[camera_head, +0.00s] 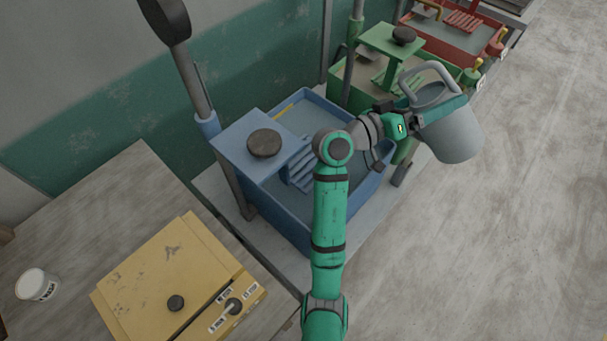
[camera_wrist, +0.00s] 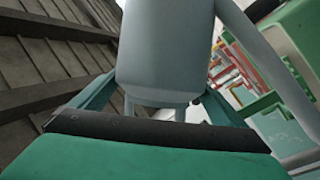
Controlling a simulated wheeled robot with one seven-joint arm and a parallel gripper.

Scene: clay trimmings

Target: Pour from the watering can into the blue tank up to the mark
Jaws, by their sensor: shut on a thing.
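The grey watering can (camera_head: 452,138) is held in my gripper (camera_head: 428,112), out to the right of the blue tank and above the floor. Its grey body also fills the upper middle of the wrist view (camera_wrist: 165,50), between the gripper's fingers. The can looks slightly tilted, with its handle loop at the top left. The blue tank (camera_head: 278,208) stands in the middle, with a grey surface inside, a slatted blue step and a yellow strip (camera_head: 284,110) near its far left wall. My arm hides part of the tank. I cannot tell whether the yellow strip is the mark.
A green tank (camera_head: 345,90) and a red tank (camera_head: 490,50) stand in a row behind. A yellow box with a lever (camera_head: 165,275) and a white cup (camera_head: 36,284) are on the wooden table (camera_head: 85,215) at left. Open floor (camera_head: 510,240) lies at right.

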